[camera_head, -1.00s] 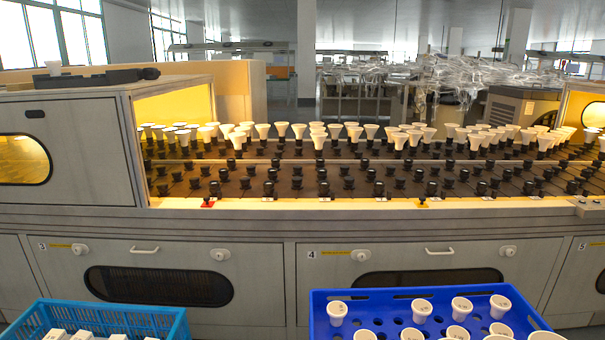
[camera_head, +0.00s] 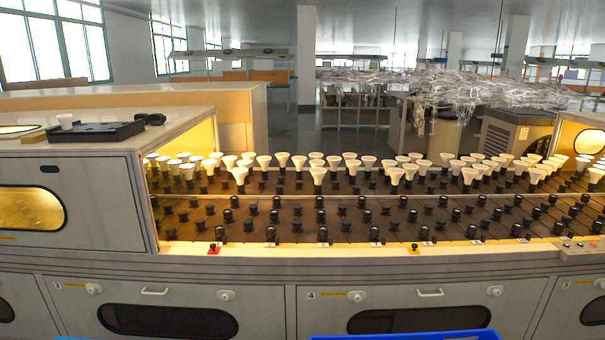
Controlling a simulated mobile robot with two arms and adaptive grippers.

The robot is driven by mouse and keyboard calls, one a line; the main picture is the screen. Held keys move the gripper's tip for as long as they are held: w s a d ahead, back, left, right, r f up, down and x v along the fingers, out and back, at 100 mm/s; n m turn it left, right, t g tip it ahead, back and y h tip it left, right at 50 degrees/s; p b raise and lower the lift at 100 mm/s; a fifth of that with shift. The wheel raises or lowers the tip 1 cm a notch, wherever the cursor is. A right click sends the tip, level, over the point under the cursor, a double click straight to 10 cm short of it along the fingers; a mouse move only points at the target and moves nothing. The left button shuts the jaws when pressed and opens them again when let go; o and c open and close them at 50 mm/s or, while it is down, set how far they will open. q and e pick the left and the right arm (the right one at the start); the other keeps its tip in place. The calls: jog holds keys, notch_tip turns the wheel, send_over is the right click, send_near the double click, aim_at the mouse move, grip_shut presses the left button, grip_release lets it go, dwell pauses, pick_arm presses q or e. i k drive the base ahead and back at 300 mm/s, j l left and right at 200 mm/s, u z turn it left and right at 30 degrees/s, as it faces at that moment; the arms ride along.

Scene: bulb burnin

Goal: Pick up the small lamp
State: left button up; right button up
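Many white cone-shaped lamps stand upright in black sockets on the long rack (camera_head: 300,232) across the middle. One of these lamps (camera_head: 318,176) stands slightly forward of the back rows. I cannot tell which lamp is the small one. Only the back rim of the blue crate (camera_head: 420,336) shows at the bottom edge; its contents are out of view. Neither of my grippers is in view.
The front rows of black sockets (camera_head: 323,234) are empty. A red knob (camera_head: 213,248) and a yellow knob (camera_head: 415,248) stand on the rack's front ledge. The left cabinet (camera_head: 80,185) encloses the rack's left end.

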aim_at(66, 120)
jog(key=u, duration=1.25)
jog(key=z, duration=1.15)
jog(key=j+u, duration=0.5)
jog(key=i+j+u, duration=0.2)
jog(key=j+u, duration=0.25)
jog(key=i+j+u, duration=0.25)
jog(key=j+u, duration=0.15)
jog(key=i+j+u, duration=0.3)
jog(key=j+u, duration=0.15)
jog(key=i+j+u, duration=0.25)
jog(key=u, duration=0.15)
jog(key=i+j+u, duration=0.3)
jog(key=i, duration=0.4)
jog(key=i+u, duration=0.3)
jog(key=i, duration=0.4)
